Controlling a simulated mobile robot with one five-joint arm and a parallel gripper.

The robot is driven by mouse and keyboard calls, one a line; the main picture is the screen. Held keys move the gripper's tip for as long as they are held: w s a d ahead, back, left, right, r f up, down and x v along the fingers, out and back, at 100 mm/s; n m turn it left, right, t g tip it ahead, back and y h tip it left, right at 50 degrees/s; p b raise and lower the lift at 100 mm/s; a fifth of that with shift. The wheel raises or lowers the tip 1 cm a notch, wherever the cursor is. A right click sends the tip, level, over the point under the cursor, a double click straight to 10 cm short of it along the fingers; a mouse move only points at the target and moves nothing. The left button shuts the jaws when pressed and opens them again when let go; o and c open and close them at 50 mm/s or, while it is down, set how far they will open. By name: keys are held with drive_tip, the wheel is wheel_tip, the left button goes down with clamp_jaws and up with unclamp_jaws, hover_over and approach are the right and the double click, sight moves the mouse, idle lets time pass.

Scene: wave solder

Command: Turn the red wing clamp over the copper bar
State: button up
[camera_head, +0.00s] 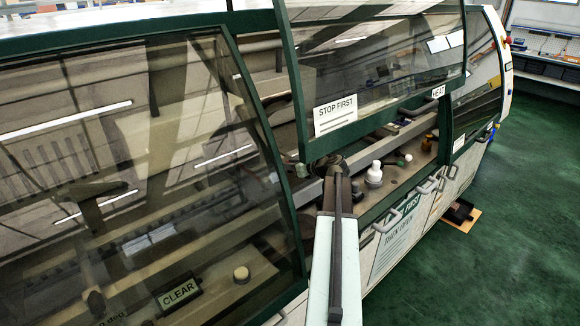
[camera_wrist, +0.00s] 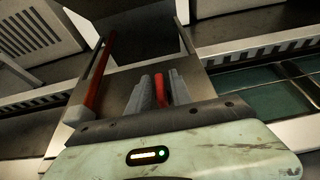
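In the wrist view, my gripper (camera_wrist: 160,88) has its two grey fingers close together. The red wing clamp (camera_wrist: 160,89) shows as a short red strip filling the narrow gap between them. The fingers look shut on it; its lower part is hidden. A long reddish-brown bar (camera_wrist: 101,72), which looks like the copper bar, slants up to the left of the fingers, apart from them. Its lower end meets a pale block (camera_wrist: 78,112). In the head view my arm reaches into the machine opening, and the gripper, clamp and bar cannot be made out.
A dark box-like part (camera_wrist: 140,35) stands just beyond the fingers. Slotted pale rails (camera_wrist: 260,48) run to the right.

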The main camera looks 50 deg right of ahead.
clamp_jaws()
drive_tip(key=shift+d+n+y, duration=0.1)
drive_tip(key=shift+n+y, duration=0.2)
drive_tip(key=shift+y, duration=0.1)
drive_tip(key=n+y, duration=0.3)
drive_tip(key=y, duration=0.1)
drive_tip(key=shift+w+d, duration=0.1)
drive_tip(key=shift+d, duration=0.05)
drive_tip(key=n+g+y, duration=0.2)
drive_tip(key=n+y, duration=0.1)
drive_tip(key=n, duration=0.1)
drive_tip(key=shift+y, duration=0.4)
drive_tip(key=shift+a+n+g+y, duration=0.2)
drive_tip(key=shift+n+g+y, duration=0.3)
drive_tip(key=shift+n+y, duration=0.1)
drive_tip(key=shift+o, duration=1.8)
unclamp_jaws()
